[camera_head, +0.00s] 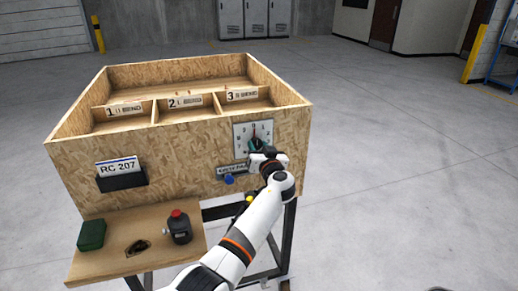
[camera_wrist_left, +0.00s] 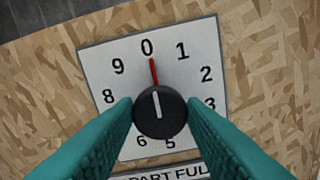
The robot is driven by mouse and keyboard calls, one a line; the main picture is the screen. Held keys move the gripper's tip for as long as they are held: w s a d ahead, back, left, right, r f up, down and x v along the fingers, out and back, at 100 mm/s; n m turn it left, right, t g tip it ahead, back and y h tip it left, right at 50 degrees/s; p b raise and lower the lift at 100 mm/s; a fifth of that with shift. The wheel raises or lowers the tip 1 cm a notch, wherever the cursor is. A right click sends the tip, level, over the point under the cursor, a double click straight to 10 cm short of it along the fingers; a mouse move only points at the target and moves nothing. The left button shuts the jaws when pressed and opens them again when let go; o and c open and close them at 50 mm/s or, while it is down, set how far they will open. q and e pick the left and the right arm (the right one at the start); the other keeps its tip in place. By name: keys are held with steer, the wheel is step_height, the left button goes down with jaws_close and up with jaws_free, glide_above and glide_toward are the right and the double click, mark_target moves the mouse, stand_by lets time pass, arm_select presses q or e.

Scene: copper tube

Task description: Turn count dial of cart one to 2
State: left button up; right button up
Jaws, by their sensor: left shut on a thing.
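The count dial is a white plate (camera_head: 241,130) with black numerals on the cart's front wooden panel (camera_head: 200,150). In the left wrist view, its round black knob (camera_wrist_left: 160,113) sits at the plate's middle, with a white line on its face. A red pointer (camera_wrist_left: 154,72) above the knob points to 0, and the white line points nearly the same way. My left gripper (camera_head: 257,149) is at the dial. Its two teal fingers (camera_wrist_left: 160,118) are shut on the knob, one on each side. They cover some lower numerals. My right gripper is not in view.
A label with a blue knob (camera_head: 229,179) is below the dial. The RC 207 card (camera_head: 117,166) is at the panel's left. The front shelf (camera_head: 118,221) holds a green box (camera_head: 91,235) and a red-topped black device (camera_head: 179,227).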

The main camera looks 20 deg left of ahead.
arm_select(q)
steer(key=m+b, duration=0.2)
steer(key=m, duration=0.1)
steer(key=shift+f, duration=0.1)
steer(key=m+b, duration=0.1)
steer(key=m, duration=0.3)
steer(key=shift+b, duration=0.4)
steer(key=m, duration=0.2)
steer(key=shift+m, duration=2.4)
steer(key=o, duration=1)
steer(key=shift+w, duration=0.1)
steer(key=shift+d, duration=0.1)
